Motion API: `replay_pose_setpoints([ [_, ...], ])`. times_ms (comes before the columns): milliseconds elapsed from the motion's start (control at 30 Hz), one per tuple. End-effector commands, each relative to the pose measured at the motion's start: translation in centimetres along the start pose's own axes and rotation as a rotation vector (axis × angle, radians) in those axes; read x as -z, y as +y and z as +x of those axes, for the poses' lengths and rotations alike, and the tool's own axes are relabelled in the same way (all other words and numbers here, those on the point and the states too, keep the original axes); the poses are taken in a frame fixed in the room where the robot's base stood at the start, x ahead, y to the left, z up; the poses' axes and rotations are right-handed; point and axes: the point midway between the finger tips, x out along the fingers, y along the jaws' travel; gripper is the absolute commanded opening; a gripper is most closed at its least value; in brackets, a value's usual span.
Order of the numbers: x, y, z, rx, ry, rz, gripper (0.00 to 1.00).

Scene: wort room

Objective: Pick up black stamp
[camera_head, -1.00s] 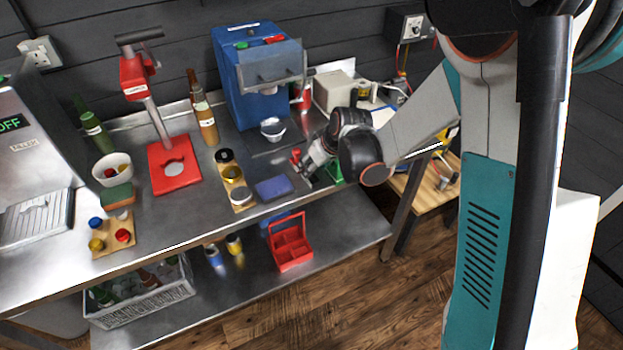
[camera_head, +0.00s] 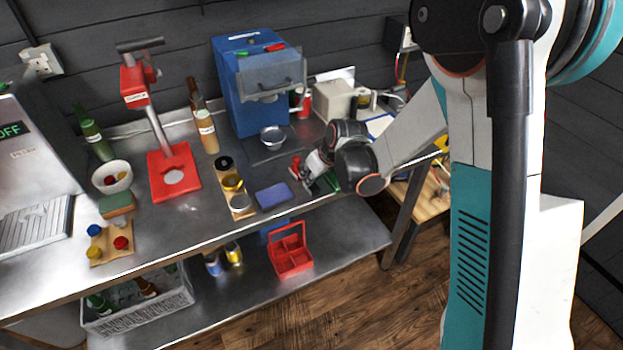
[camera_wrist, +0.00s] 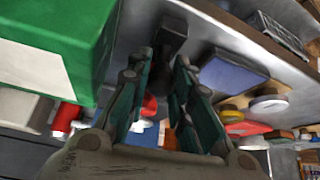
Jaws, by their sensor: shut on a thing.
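The black stamp (camera_wrist: 173,38) is a dark, blocky thing at the top middle of the wrist view, at the tips of my gripper. My gripper (camera_wrist: 162,72) is shut on it, with a dark green finger on each side. Its lower part is partly hidden by the fingers. In the head view my gripper (camera_head: 311,184) is low at the front edge of the steel bench, beside a green box (camera_head: 329,181). The stamp cannot be made out clearly there, and I cannot tell whether it still touches the bench.
A red-handled thing (camera_head: 295,168) stands just left of my gripper. A blue pad (camera_head: 273,195) and a wooden holder with round tins (camera_head: 239,205) lie further left. A blue machine (camera_head: 258,85) stands behind. A red carrier (camera_head: 291,250) sits on the lower shelf.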

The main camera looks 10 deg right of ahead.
Motion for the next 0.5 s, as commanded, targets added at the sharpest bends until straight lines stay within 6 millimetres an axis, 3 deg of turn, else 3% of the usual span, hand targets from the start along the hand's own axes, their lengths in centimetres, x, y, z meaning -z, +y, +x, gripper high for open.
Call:
replay_pose_setpoints([
  [267,1.2,0.0,-2.2,0.0,0.0,0.0,0.0],
  [500,4.1,0.0,-7.2,0.0,0.0,0.0,0.0],
])
